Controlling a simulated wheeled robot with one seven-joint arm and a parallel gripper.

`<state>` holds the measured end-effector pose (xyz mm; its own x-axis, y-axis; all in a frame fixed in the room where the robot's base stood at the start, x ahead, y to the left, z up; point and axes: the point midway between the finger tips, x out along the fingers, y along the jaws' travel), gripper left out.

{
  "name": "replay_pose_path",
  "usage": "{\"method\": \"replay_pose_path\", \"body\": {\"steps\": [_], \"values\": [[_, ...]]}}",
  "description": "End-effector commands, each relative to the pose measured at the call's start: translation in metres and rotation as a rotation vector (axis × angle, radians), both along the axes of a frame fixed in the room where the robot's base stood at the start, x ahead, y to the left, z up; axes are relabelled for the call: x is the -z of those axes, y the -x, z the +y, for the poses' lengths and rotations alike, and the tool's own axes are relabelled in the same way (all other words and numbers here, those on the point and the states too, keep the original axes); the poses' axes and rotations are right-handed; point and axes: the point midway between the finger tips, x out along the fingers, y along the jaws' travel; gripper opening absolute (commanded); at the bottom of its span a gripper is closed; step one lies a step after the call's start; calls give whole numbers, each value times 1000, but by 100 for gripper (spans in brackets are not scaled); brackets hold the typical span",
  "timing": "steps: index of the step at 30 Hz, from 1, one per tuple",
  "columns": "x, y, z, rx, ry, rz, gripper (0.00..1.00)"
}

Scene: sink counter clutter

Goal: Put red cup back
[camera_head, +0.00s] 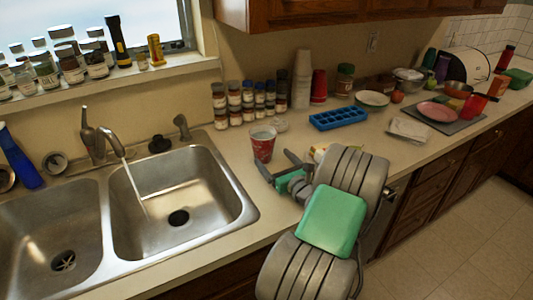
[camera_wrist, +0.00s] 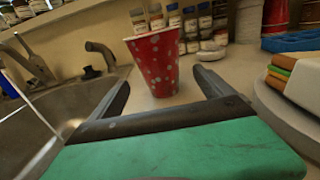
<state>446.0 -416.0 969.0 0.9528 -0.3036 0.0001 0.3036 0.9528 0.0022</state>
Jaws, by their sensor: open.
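A red cup with white dots (camera_head: 263,144) stands upright on the counter beside the right sink basin. In the wrist view the red cup (camera_wrist: 155,62) stands ahead of my gripper, roughly centred between the fingers. My gripper (camera_head: 275,165) is open and empty, with its two fingers (camera_wrist: 162,85) on either side of the cup's lower part in that picture. I cannot tell whether either finger touches the cup. A plain red cup stack (camera_head: 319,87) stands farther back, beside a tall pale cup stack (camera_head: 301,79).
Several spice jars (camera_head: 235,102) stand along the wall behind the cup. A blue ice tray (camera_head: 338,118) lies to the right. The double sink (camera_head: 230,215) is at the left, with its faucet (camera_head: 105,140) running. A plate with stacked items (camera_wrist: 270,100) is close to my gripper's right.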

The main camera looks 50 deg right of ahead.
Motion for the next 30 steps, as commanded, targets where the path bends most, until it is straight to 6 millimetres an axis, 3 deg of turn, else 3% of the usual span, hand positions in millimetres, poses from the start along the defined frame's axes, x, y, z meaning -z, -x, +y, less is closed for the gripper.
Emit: {"method": "replay_pose_path", "body": {"steps": [3,7,30], "values": [[1,26,7,4,-1,-1,92],[0,40,13,1,-1,-1,92],[0,42,14,-1,0,-1,92]]}}
